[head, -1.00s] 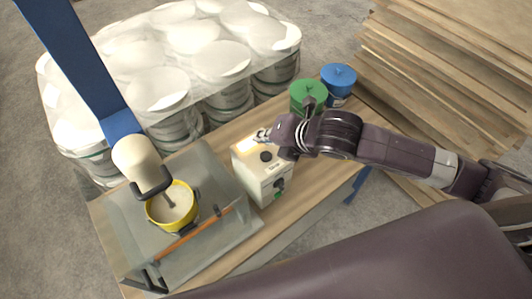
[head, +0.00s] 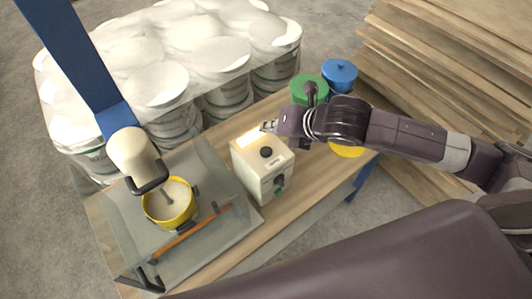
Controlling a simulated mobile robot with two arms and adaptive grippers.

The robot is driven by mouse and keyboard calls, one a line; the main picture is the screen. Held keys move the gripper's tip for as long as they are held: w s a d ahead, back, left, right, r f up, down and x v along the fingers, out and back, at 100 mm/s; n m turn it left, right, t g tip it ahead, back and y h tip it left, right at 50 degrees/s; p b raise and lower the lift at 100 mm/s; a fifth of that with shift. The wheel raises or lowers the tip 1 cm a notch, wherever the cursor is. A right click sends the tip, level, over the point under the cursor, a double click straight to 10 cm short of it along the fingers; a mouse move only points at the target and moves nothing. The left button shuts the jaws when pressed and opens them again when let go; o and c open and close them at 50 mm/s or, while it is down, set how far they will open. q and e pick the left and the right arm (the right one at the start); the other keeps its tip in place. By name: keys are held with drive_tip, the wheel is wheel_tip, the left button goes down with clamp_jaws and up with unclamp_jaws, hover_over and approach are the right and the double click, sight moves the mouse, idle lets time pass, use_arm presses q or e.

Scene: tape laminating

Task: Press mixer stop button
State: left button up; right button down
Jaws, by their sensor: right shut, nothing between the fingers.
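The mixer's control box (head: 257,177) is a cream box on the wooden table, with a black knob (head: 266,152) on top, a lit pale patch on its top and a green button (head: 278,191) low on its right side. A stop button cannot be told apart. The mixer head (head: 133,155) hangs on a blue arm over a yellow bucket (head: 170,205) of pale mix. My right gripper (head: 268,127) is shut and empty just above the box's far top edge; contact cannot be told. My left gripper is not in view.
A green can (head: 307,88) and a blue can (head: 340,75) stand behind my right arm. A yellow round thing (head: 347,150) shows partly under it. A clear guard with an orange bar (head: 185,236) surrounds the bucket. Wrapped white buckets (head: 155,85) and stacked boards (head: 455,60) stand beyond.

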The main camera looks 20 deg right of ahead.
drive_tip(key=b, duration=0.5)
hover_over(268, 152)
wheel_tip(268, 152, down, 5)
drive_tip(key=shift+r, duration=0.1)
drive_tip(key=shift+f, duration=1.9)
idle(0.7)
drive_tip(key=shift+r, duration=0.1)
drive_tip(key=shift+r+p, duration=0.8)
drive_tip(key=shift+p, duration=0.15)
